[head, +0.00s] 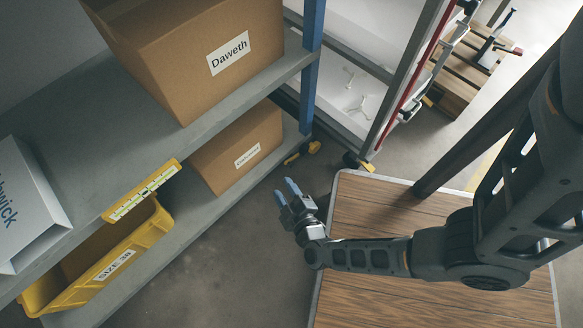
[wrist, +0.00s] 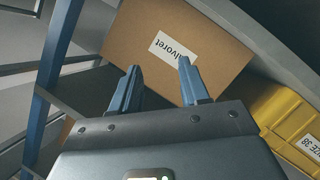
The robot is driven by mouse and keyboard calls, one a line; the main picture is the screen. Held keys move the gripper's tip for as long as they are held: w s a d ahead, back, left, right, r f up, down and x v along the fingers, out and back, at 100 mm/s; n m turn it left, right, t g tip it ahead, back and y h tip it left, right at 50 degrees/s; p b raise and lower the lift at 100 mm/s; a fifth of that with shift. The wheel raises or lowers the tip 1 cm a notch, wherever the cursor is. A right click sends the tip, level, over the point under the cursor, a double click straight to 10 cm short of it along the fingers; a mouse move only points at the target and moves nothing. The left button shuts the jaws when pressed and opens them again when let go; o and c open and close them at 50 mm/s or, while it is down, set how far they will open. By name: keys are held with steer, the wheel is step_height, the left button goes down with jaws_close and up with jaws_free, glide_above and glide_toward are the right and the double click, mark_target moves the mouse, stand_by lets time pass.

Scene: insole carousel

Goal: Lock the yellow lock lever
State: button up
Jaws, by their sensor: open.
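My gripper (head: 287,191) is open and empty above the floor, in front of the shelving. Its two blue fingers also show in the wrist view (wrist: 158,80), apart, with a cardboard box beyond them. A small yellow piece (head: 313,147) sits low by the foot of the blue post. Another small yellow piece (head: 367,167) is at the foot of the grey and red rack. Both look like levers at the feet, but I cannot tell which is the lock lever or how it is set. My gripper is apart from both, and the wrist view shows neither.
Shelves hold cardboard boxes (head: 232,62) and a yellow bin (head: 100,262). The blue post (head: 313,25) stands at the shelf corner. A wood-topped platform (head: 420,205) lies below my arm. Bare floor (head: 245,235) is free between shelf and platform.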

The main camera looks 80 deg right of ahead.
mark_target(292, 165)
steer(key=d+f+n+g+h+b, duration=0.1)
steer(key=d+f+g+h+b, duration=0.35)
steer(key=f, duration=0.75)
steer(key=shift+g+y, duration=0.65)
steer(key=shift+y, duration=0.1)
steer(key=b+x, duration=0.1)
steer(key=x, duration=0.2)
steer(key=s+b+x, duration=0.1)
steer(key=x, duration=0.3)
steer(key=b+x, duration=0.2)
steer(key=x, duration=0.2)
steer(key=shift+s+d, duration=0.1)
steer(key=shift+d, duration=0.2)
jaws_close()
